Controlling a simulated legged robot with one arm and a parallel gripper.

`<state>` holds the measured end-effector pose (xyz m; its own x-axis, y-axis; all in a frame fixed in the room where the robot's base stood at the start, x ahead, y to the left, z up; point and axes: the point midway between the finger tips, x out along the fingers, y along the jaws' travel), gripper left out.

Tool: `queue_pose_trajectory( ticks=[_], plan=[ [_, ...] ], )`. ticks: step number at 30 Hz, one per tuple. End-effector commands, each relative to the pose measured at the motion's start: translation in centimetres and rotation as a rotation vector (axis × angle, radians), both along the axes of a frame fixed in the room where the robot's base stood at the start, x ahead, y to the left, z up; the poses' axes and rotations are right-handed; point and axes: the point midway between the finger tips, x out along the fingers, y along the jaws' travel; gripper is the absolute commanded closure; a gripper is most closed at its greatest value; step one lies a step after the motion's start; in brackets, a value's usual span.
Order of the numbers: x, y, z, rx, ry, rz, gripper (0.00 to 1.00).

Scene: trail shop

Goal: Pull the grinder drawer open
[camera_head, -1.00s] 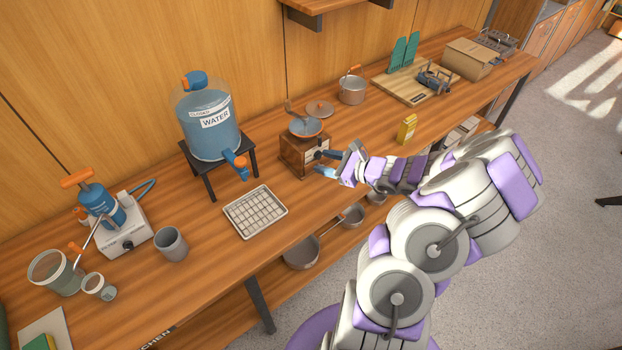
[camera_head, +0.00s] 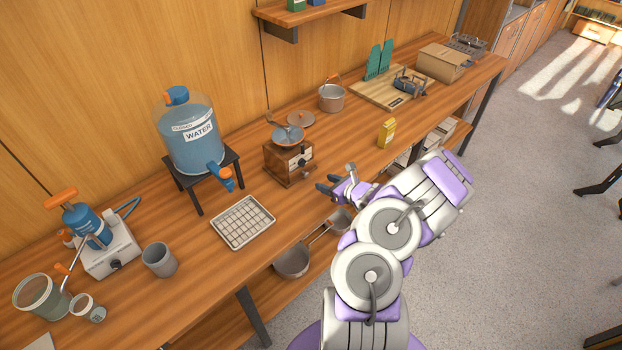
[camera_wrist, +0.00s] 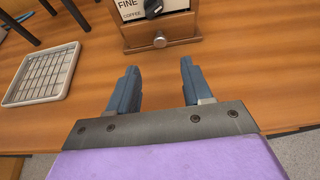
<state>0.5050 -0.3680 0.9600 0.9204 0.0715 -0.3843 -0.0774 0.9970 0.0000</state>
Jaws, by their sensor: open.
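The wooden coffee grinder (camera_head: 283,165) with a blue hopper stands on the counter. Its front shows in the wrist view, with a plate marked FINE and COFFEE, a black dial and the drawer (camera_wrist: 180,34) below them. The drawer has a round metal knob (camera_wrist: 160,40) and looks shut, close to flush with the grinder body. My gripper (camera_head: 327,183) is in front of the grinder, near the counter's front edge. In the wrist view its two blue-grey fingers (camera_wrist: 157,78) are apart with nothing between them. The knob lies ahead of the fingertips, a clear gap away.
A wire rack tray (camera_head: 243,222) lies left of the grinder, and the water dispenser (camera_head: 192,135) stands on a black stand behind it. A yellow carton (camera_head: 386,133) stands to the right. The wood in front of the drawer is clear.

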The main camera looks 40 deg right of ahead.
Motion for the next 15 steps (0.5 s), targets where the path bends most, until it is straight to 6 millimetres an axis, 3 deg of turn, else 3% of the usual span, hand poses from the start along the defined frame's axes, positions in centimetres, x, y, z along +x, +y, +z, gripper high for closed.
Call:
queue_pose_trajectory(
  ticks=[9,15],
  plan=[
    [5.6,0.5,-2.4,-0.004,0.0,0.004,0.5],
    [7.5,0.7,-3.3,-0.001,0.002,0.003,0.5]
  ],
)
